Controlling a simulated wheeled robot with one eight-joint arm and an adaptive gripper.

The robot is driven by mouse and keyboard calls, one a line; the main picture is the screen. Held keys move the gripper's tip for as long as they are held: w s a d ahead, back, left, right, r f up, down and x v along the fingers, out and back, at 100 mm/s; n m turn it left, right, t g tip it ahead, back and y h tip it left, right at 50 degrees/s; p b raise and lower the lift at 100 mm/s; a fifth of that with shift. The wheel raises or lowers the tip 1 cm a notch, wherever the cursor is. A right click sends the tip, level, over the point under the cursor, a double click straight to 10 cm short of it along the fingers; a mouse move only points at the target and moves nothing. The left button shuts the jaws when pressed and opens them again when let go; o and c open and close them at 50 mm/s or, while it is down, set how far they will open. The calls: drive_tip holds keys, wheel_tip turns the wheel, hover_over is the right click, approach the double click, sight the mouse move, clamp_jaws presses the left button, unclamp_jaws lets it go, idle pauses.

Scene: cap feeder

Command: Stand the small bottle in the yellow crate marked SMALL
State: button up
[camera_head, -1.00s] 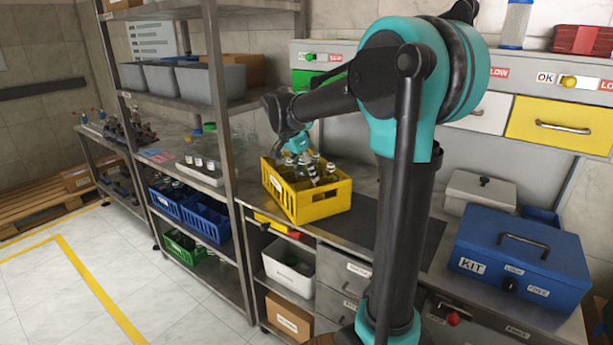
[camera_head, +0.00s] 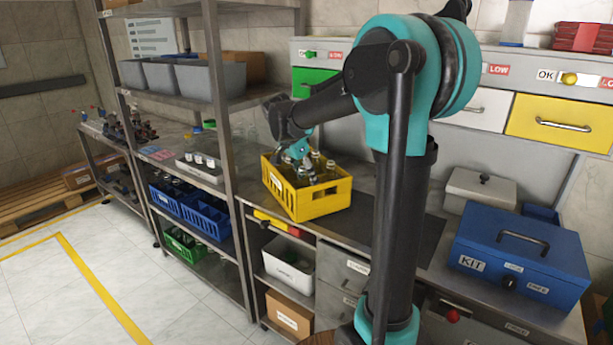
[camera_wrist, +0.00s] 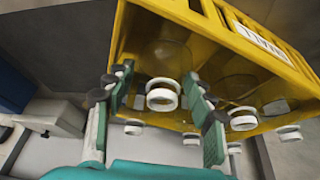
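The yellow crate (camera_head: 318,205) stands on the steel bench and holds several clear bottles with pale rims. My gripper (camera_head: 298,157) is over the left part of the crate, pointing down. In the wrist view my gripper (camera_wrist: 160,95) has its two fingers apart, on either side of one upright bottle (camera_wrist: 163,95), with gaps visible between the fingers and its neck. Other bottles stand near the right finger. I cannot tell from size which bottle is the small one.
A steel shelf post (camera_head: 222,150) rises left of the crate. A tray with white-capped bottles (camera_head: 199,170) is on the shelf beyond it. A blue KIT box (camera_head: 520,255) and a pale lidded box (camera_head: 480,190) stand to the right. The dark mat beside the crate is clear.

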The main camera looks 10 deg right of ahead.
drive_tip(key=shift+r, duration=0.55)
drive_tip(key=v, duration=1.2)
drive_tip(key=shift+s+a, duration=0.1)
drive_tip(key=shift+c, duration=0.4)
idle(0.4)
